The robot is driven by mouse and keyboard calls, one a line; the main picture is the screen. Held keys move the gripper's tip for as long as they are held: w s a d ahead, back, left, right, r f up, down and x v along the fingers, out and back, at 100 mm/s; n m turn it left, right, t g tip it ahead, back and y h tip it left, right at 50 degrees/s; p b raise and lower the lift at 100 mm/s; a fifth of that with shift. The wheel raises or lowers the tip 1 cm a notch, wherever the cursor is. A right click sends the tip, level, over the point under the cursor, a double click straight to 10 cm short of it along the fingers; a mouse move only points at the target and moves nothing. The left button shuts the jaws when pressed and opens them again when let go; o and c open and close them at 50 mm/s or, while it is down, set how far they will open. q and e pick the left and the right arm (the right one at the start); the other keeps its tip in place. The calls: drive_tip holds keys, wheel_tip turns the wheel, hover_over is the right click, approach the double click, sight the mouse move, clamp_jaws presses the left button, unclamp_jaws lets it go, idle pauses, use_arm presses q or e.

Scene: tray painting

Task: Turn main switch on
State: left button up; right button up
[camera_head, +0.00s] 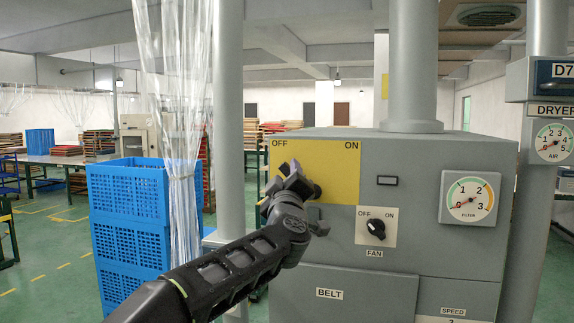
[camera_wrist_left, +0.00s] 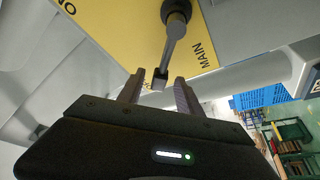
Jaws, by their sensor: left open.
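The main switch sits on a yellow panel (camera_head: 338,163) marked OFF at upper left and ON at upper right, on the grey machine. Its dark round hub (camera_wrist_left: 176,12) and grey lever (camera_wrist_left: 171,50) show in the left wrist view. The lever points toward the OFF side. My left gripper (camera_head: 288,178) is in front of the panel's left part, hiding most of the lever in the head view. In the left wrist view the gripper (camera_wrist_left: 160,88) is open, with the lever's end between its fingertips; I cannot tell whether it touches them. My right gripper is not in view.
Below the panel is a FAN knob (camera_head: 376,228). A filter gauge (camera_head: 469,197) is to the right. Blue crates (camera_head: 128,230) are stacked left of the machine, beside a clear plastic curtain (camera_head: 180,120) and a grey post (camera_head: 229,100).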

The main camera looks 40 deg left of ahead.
use_arm(q)
drive_tip(key=shift+p+x, duration=0.5)
drive_tip(key=shift+x, duration=1)
clamp_jaws()
idle(0.4)
